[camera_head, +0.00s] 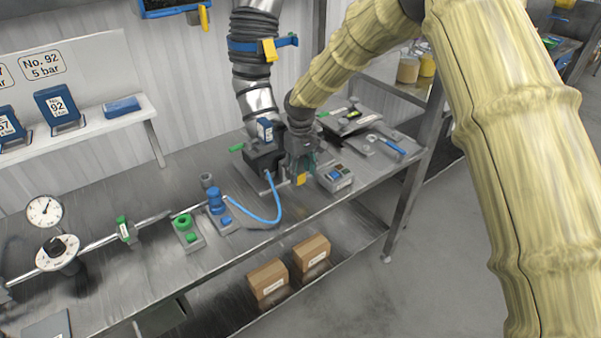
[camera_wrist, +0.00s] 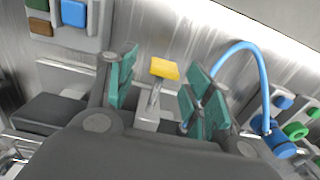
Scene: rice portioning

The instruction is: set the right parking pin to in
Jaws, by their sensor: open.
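A small yellow-topped pin (camera_wrist: 164,68) stands on a grey block in the wrist view; I take it to be the right parking pin. Its yellow top also shows in the head view (camera_head: 301,179), at the front of a dark device on the bench. My gripper (camera_wrist: 161,82) is open, with one teal-padded finger on each side of the pin and a gap to each. In the head view my gripper (camera_head: 299,164) hangs over the dark device and hides part of it. How far the pin is pushed in, I cannot tell.
A blue hose (camera_head: 270,219) loops from the device to a blue fitting (camera_head: 216,201) at the left. A grey box with coloured buttons (camera_head: 335,177) stands close on the right. A green fitting (camera_head: 185,227) and a dial gauge (camera_head: 44,211) are further left.

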